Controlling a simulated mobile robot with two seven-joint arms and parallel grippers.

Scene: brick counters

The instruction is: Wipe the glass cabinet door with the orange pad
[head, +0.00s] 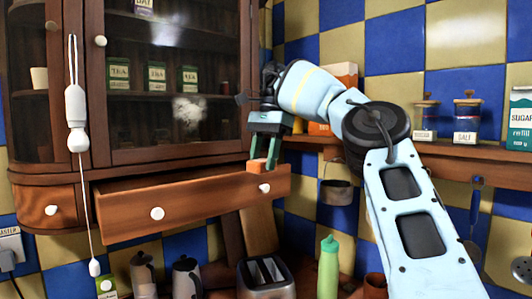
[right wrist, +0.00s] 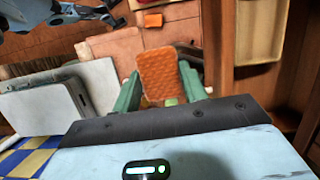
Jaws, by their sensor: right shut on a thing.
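The glass cabinet door (head: 172,85) is shut, in a dark wood frame, with a whitish smudge (head: 189,109) low on its right half. My right gripper (head: 264,152) is right of and below the smudge, pointing down by the open drawer's front. Its green fingers are shut on the orange pad (head: 257,166), which hangs between the tips in front of the drawer's right end. In the right wrist view the pad (right wrist: 160,72) shows its ribbed orange face between the fingers. The pad is apart from the glass. My left gripper is not in view.
The wooden drawer (head: 185,201) below the door stands pulled out. A toaster (head: 266,277) and a green bottle (head: 328,265) stand below. The shelf at right holds jars (head: 467,115) and a sugar packet (head: 520,118).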

